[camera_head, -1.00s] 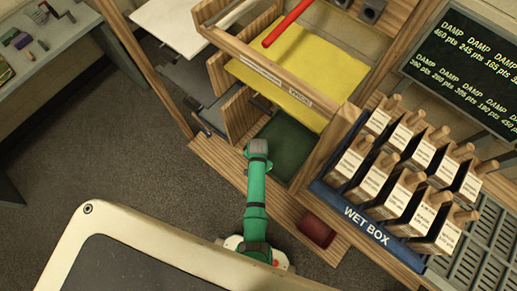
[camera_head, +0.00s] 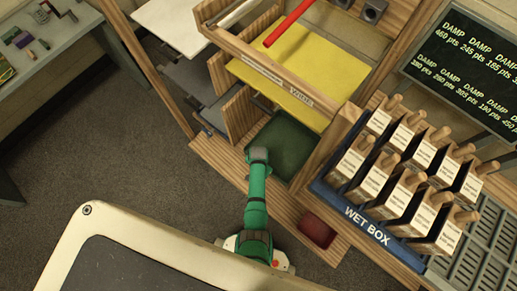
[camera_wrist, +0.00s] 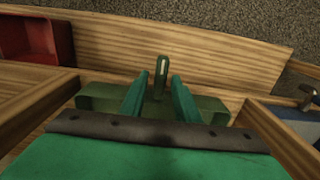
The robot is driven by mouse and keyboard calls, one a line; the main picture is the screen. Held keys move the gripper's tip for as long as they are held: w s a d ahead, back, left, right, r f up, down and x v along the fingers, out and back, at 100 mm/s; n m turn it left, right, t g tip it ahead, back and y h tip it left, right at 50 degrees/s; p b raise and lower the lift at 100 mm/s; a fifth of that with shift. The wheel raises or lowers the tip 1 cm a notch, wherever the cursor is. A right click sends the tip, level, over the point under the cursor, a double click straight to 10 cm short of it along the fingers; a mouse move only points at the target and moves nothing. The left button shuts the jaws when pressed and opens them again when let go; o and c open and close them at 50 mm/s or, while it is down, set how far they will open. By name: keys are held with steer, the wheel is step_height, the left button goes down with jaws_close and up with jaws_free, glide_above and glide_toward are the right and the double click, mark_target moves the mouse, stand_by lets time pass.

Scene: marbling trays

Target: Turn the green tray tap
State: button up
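The dark green tray (camera_head: 283,145) sits in a wooden compartment at the unit's low front, below the yellow tray. In the wrist view its green wall (camera_wrist: 97,98) shows on both sides of my fingers. The tap (camera_wrist: 161,78) is a narrow dark green lever with a pale stripe, standing up beyond the wall. My gripper (camera_wrist: 158,92) is open, with its two green fingers apart and the tap showing in the gap between them. Contact with the tap cannot be told. In the head view my arm hides the tap.
Wooden dividers flank the compartment. A red tray (camera_head: 317,231) lies to the right in the head view. The wet box (camera_head: 365,222) with several wooden-handled tools stands at right. A yellow tray (camera_head: 300,62) is above. Open floor (camera_head: 110,150) lies left.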

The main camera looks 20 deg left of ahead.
jaws_close()
steer(key=shift+w+n, duration=0.1)
steer(key=shift+n, duration=1.4)
steer(key=n, duration=0.5)
steer(key=shift+w+n, duration=0.1)
steer(key=shift+n, duration=0.2)
steer(key=n, duration=0.4)
steer(key=shift+n, duration=0.3)
steer(key=n, duration=0.4)
steer(key=shift+s+n, duration=0.2)
steer(key=shift+n, duration=0.1)
steer(key=shift+w, duration=0.1)
